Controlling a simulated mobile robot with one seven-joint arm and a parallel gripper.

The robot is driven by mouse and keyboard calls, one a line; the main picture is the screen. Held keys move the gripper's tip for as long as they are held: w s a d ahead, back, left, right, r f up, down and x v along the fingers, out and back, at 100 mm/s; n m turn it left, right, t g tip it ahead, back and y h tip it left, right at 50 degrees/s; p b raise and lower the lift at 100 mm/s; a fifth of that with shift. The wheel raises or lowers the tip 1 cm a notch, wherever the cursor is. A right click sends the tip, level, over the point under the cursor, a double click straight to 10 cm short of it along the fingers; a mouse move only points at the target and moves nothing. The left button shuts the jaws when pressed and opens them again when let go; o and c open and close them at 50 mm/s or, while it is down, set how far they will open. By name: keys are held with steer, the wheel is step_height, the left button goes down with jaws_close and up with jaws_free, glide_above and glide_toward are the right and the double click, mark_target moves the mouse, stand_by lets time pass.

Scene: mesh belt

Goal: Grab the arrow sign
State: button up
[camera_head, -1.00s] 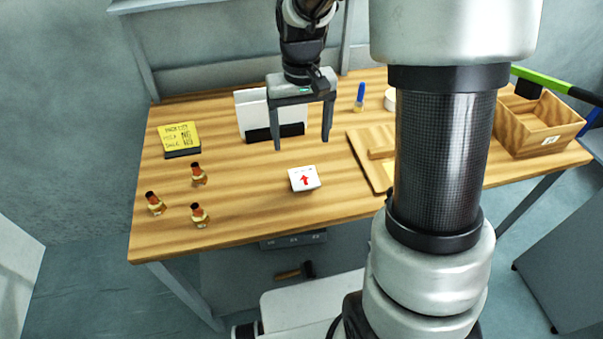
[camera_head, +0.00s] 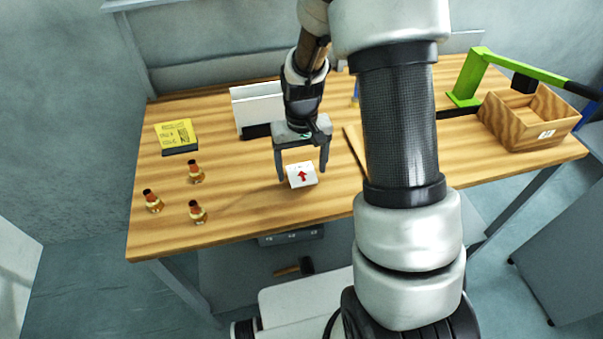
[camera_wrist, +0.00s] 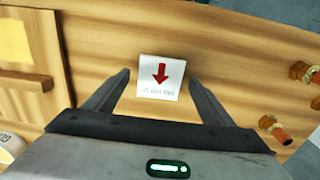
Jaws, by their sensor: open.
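The arrow sign (camera_head: 302,175) is a small white tented card with a red arrow, on the wooden table (camera_head: 245,215) near its front edge. In the wrist view the arrow sign (camera_wrist: 161,77) lies ahead of and between the two fingers. My gripper (camera_head: 302,176) is open, with one finger on each side of the sign in the head view. In the wrist view my gripper (camera_wrist: 158,78) holds nothing, and I cannot tell whether a finger touches the sign.
Several small bottles (camera_head: 195,172) stand at the left. A yellow note block (camera_head: 176,134) lies behind them. A white holder (camera_head: 257,106) stands behind my gripper. A wooden box (camera_head: 530,118) and a green arm-like stand (camera_head: 470,75) are at the right.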

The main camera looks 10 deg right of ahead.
steer(key=c, duration=1.2)
steer(key=shift+o, duration=0.2)
steer(key=shift+r, duration=0.1)
